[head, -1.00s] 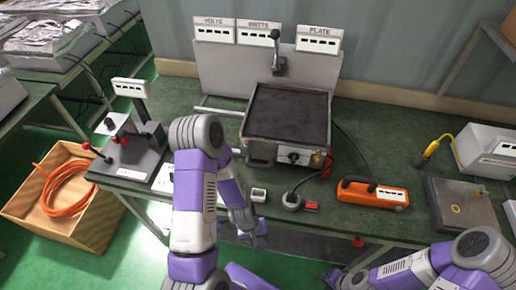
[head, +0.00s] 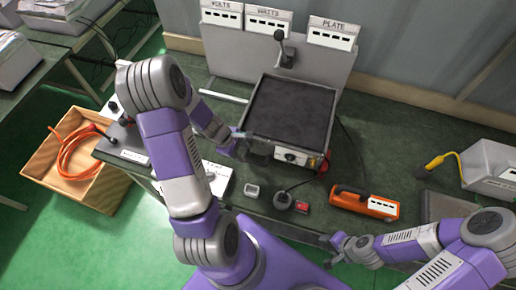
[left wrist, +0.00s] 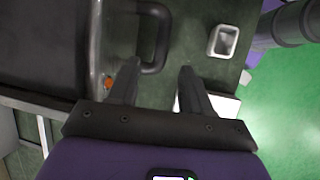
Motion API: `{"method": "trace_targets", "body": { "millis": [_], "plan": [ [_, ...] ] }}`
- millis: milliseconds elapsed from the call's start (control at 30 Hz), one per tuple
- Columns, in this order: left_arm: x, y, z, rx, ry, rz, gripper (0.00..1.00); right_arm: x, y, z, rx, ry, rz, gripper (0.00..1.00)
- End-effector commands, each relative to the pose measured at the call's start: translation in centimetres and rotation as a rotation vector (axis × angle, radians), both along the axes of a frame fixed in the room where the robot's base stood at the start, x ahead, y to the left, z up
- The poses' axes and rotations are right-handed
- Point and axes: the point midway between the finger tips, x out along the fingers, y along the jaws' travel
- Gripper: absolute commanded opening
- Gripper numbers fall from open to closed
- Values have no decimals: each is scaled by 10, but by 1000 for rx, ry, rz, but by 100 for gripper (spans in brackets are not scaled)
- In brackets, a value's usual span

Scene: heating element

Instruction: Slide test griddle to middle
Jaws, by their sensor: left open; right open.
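The test griddle (head: 290,110), a dark square plate in a grey metal body with a front knob, sits on the green bench in front of the meter panel. My left gripper (head: 232,143) is open at the griddle's front left corner. In the left wrist view the griddle's side (left wrist: 50,45) fills the upper left. A dark looped handle (left wrist: 164,38) lies just ahead of the open left fingers (left wrist: 158,82), with its near bar close to the gap between them. Contact is not clear. My right gripper (head: 334,246) is open and empty by the bench's front edge.
An upright panel with three meters (head: 280,55) stands behind the griddle. A small light-rimmed block (head: 252,190), a round grey thing (head: 283,200) and an orange tool (head: 363,202) lie in front. The bench right of the griddle is mostly clear.

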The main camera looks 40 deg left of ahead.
Motion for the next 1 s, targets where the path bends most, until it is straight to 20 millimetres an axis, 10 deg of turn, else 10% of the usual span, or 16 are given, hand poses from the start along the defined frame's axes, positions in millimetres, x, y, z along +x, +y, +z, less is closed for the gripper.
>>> {"method": "trace_targets", "body": {
  "millis": [433, 867, 1000],
  "plan": [
    [18, -18, -58, -6, -1, 9, 48, -1, 0, -27, 0, 2, 0, 43],
    [21, -22, -66, -3, -2, 8, 48, -1, 0, -29, 0, 1, 0, 43],
    [21, -22, -65, -3, -2, 8, 27, -1, 0, -29, 0, 1, 0, 43]
  ]
}}
